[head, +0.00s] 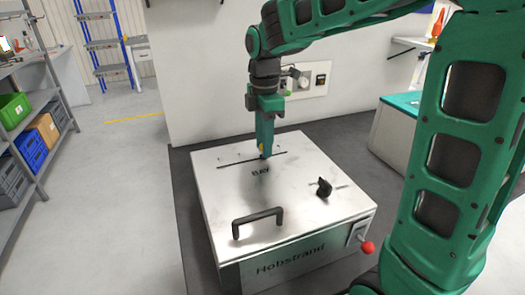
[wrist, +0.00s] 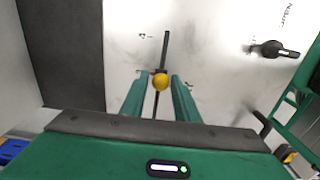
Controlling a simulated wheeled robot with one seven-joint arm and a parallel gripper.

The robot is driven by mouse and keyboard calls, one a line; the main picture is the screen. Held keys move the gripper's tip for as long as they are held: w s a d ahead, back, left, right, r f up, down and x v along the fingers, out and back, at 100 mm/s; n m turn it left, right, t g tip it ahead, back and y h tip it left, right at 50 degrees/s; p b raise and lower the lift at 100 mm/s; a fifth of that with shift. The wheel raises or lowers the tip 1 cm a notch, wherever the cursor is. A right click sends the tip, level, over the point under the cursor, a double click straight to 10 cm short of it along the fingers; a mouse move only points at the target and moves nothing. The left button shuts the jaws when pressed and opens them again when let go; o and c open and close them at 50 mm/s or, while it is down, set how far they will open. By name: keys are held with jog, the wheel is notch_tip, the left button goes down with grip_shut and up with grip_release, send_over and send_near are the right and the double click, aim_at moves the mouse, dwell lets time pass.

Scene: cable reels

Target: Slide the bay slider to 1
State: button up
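The bay slider's yellow knob (wrist: 160,81) sits on a dark straight slot (wrist: 165,50) in the white box top. In the head view the slot (head: 235,162) runs left to right near the box's far edge, with the knob (head: 262,148) right of its middle. Small marks beside the slot are too small to read. My gripper (wrist: 159,78) is open, with one finger on each side of the knob and visible gaps between. In the head view my gripper (head: 265,153) points down at the slot and partly hides the knob.
The white box top (head: 215,190) also carries a black handle (head: 258,219) at the front and a black rotary knob (head: 324,187) at the right. A red-ended lever (head: 368,248) sticks out at the front right corner. A wall panel (head: 305,79) stands behind.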

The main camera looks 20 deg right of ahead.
jog(key=shift+c, duration=0.3)
jog(key=c, duration=0.6)
jog(key=shift+w+a+r, duration=0.1)
jog(key=shift+a, duration=2.8)
jog(key=shift+w+a+r, duration=0.1)
jog(key=shift+a, duration=2.8)
jog(key=shift+c, duration=0.2)
jog(key=o, duration=0.6)
jog(key=shift+a, duration=0.2)
jog(key=shift+c, duration=0.2)
jog(key=o, duration=0.4)
jog(key=shift+s+d+f, duration=0.1)
notch_tip(320, 180, up, 7)
jog(key=shift+s, duration=0.1)
